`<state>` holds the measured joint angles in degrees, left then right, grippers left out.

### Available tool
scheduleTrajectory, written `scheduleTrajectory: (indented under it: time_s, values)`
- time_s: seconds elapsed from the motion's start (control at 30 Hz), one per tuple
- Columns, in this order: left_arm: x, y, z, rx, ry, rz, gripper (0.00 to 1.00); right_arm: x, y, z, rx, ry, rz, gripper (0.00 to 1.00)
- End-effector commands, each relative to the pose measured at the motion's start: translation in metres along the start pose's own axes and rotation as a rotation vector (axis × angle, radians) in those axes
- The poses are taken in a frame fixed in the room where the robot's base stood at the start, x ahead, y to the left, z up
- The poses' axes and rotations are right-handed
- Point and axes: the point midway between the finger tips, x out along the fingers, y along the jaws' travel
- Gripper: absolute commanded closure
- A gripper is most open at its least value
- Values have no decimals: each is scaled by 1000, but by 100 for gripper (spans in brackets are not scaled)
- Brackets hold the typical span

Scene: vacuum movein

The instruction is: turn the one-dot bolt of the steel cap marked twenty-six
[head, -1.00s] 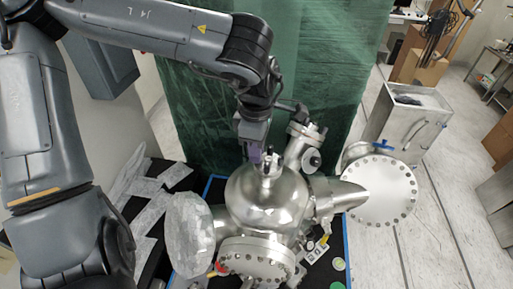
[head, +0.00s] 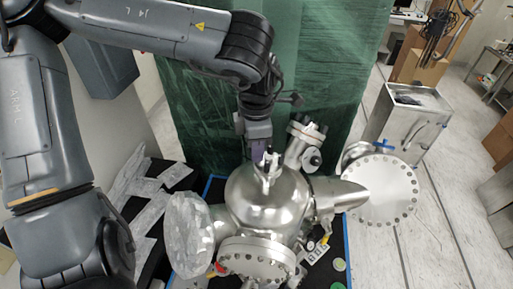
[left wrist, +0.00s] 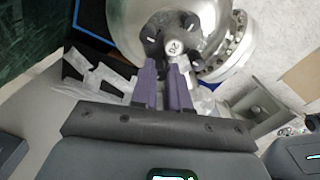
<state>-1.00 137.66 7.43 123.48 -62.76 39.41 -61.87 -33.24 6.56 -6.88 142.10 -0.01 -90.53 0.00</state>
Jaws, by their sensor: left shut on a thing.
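A small steel cap (head: 267,172) with dark bolts sits on top of the round steel vessel (head: 262,203). In the left wrist view, the cap's white label (left wrist: 173,47) appears upside down and seems to read 26. Dark bolts (left wrist: 152,34) stand around it, one (left wrist: 192,23) on the far side; their dots are too small to tell apart. My left gripper (head: 259,153) comes down from above at the back of the cap. Its purple fingers (left wrist: 165,68) are shut on a bolt at the cap's near edge in the left wrist view, mostly hidden between the fingertips. My right gripper is not in view.
An angled port (head: 304,143) with its own dark bolts rises close to the right of my left gripper. A large bolted flange (head: 380,188) stands farther right, and a foil-covered port (head: 188,236) at left. Green wrapped sheeting (head: 330,80) hangs behind.

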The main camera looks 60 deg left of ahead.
Motion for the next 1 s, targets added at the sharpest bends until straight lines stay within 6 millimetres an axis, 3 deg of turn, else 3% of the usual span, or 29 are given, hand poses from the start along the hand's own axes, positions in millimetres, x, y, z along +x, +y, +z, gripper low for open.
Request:
scheduleTrajectory:
  time_s: [0.3,0.73,0.77,0.8,0.9,1.0]
  values:
    - [0,0,0,-101,-1,2,100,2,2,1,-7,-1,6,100]
    - [0,0,0,-110,-1,3,100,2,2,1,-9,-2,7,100]
    - [0,0,0,-110,-1,3,80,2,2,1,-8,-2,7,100]
    - [0,0,0,-110,-1,3,74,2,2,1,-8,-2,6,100]
    - [0,0,0,-110,-1,3,59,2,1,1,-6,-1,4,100]
    - [0,0,0,-109,0,3,59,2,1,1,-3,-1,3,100]
